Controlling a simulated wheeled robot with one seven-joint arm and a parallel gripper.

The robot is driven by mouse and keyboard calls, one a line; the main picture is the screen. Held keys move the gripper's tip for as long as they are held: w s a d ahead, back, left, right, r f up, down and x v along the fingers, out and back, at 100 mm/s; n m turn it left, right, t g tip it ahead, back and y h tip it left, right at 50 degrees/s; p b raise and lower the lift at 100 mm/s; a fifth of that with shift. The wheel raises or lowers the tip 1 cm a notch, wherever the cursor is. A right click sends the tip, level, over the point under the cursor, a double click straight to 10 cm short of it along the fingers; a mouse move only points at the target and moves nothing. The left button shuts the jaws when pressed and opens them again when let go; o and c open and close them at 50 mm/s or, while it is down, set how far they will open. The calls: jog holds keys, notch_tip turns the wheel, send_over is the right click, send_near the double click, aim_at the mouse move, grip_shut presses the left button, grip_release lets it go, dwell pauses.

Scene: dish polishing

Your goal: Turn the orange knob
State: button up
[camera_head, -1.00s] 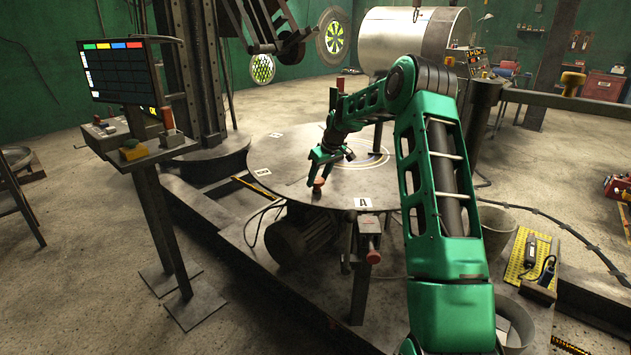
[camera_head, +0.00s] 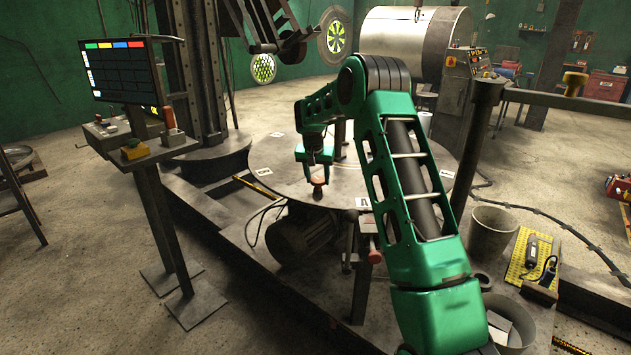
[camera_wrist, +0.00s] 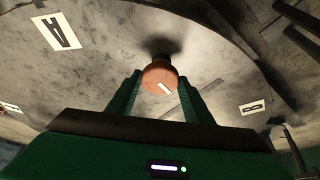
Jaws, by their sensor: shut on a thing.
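The orange knob (camera_wrist: 160,75) is round with a pale mark on its face. It stands at the near edge of the round table, between the marked plates; it also shows in the head view (camera_head: 318,181). My gripper (camera_wrist: 158,88) is shut on the knob, with a green finger on each side of it. In the head view my gripper (camera_head: 318,178) reaches down onto the knob from above. The fingertips hide part of the knob's sides.
The round metal table (camera_head: 272,160) carries white plates, one marked A (camera_wrist: 56,33). A console with a screen (camera_head: 125,72) stands at the left. A bucket (camera_head: 492,232) and a yellow board (camera_head: 530,255) are at the right.

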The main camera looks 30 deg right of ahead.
jog(key=m, duration=0.2)
jog(key=m+g+h, duration=0.1)
jog(key=m, duration=0.2)
jog(key=shift+w+a+m+g, duration=0.15)
jog(key=shift+w+m+g, duration=0.15)
jog(key=shift+g, duration=0.1)
jog(key=m+g, duration=0.1)
jog(key=m, duration=0.3)
jog(key=shift+w+m+g+h, duration=0.1)
jog(key=shift+m+g+h, duration=0.2)
jog(key=shift+m+g, duration=0.1)
jog(key=shift+r, duration=0.1)
jog(key=o, duration=1)
jog(key=shift+o, duration=0.2)
jog(key=v, duration=1)
jog(key=shift+w+r, duration=0.25)
jog(key=shift+r, duration=0.1)
jog(key=shift+a, duration=0.1)
